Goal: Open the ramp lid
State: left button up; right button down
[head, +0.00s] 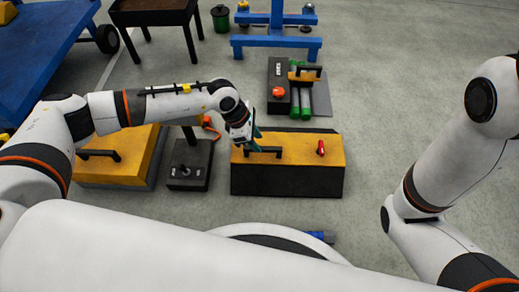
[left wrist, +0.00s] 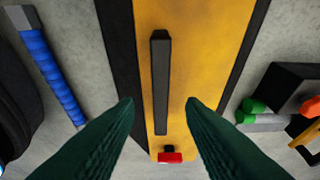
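A dark box (head: 286,180) in front of me has a yellow lid (head: 297,144) with a black bar handle (head: 265,150) and a red knob (head: 320,147). The lid looks down in place. My left gripper (head: 255,139) is over the left part of the lid, by the handle. In the left wrist view, its dark green fingers (left wrist: 160,106) are apart, one on each side of the handle (left wrist: 160,85). I see no contact with it. My right gripper is out of view.
Another yellow-topped box (head: 124,166) and a small dark box with a lever (head: 190,165) stand to the left. A dark box with a red knob (head: 278,92) and green cylinders (head: 305,100) lie behind. A blue-handled tool (left wrist: 50,68) lies on the floor.

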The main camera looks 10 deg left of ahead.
aim_at(262, 148)
pick_arm(q)
jog(key=shift+b+x, duration=0.75)
jog(key=shift+x, duration=0.85)
jog(key=shift+w+r, duration=0.1)
grip_shut()
